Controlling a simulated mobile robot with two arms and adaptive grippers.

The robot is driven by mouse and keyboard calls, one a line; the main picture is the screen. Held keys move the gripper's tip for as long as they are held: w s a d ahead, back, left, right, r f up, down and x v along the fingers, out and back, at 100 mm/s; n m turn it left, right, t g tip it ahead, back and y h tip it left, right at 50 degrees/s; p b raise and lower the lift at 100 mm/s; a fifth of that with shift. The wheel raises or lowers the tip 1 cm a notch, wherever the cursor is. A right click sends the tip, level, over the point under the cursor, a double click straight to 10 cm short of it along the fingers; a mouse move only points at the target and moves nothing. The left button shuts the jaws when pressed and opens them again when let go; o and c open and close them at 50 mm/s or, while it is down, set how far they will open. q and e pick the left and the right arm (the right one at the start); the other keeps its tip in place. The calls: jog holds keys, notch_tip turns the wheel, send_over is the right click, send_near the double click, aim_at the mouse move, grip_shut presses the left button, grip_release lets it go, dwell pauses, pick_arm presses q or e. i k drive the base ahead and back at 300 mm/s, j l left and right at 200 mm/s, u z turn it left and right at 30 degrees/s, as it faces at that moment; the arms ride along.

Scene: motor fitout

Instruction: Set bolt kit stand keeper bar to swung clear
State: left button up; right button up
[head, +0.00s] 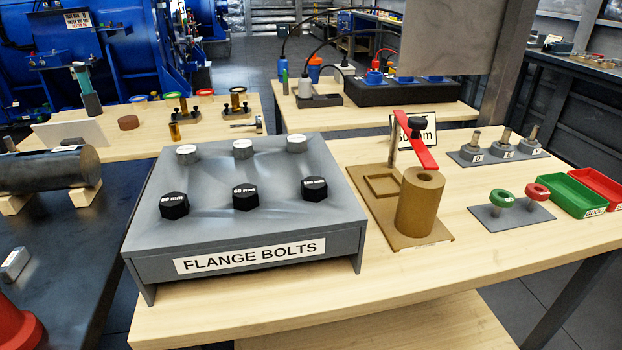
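A red bar (421,152) with a black knob (415,125) is at the upper end of a thin post (392,145) on a brown stand (381,212). It slants from upper left to lower right. Its near end shows just behind the top of a bronze hollow cylinder (418,210), whose bore is visible. I cannot tell whether the bar overhangs the cylinder's rim. A square recess frame (384,185) left of the cylinder is empty. A grey stand (245,215) labelled FLANGE BOLTS is to the left, with black and silver bolt heads on top. Neither gripper is in view.
A white sign (428,128) is partly hidden behind the bar. To the right are a plate of pegs (506,146), a plate with green and red rings (515,212), a green tray (572,193) and a red tray (598,184). The table's front right (450,270) is clear.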

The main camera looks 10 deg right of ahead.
aim_at(412, 126)
jog(key=u, duration=0.4)
jog(key=z, duration=1.3)
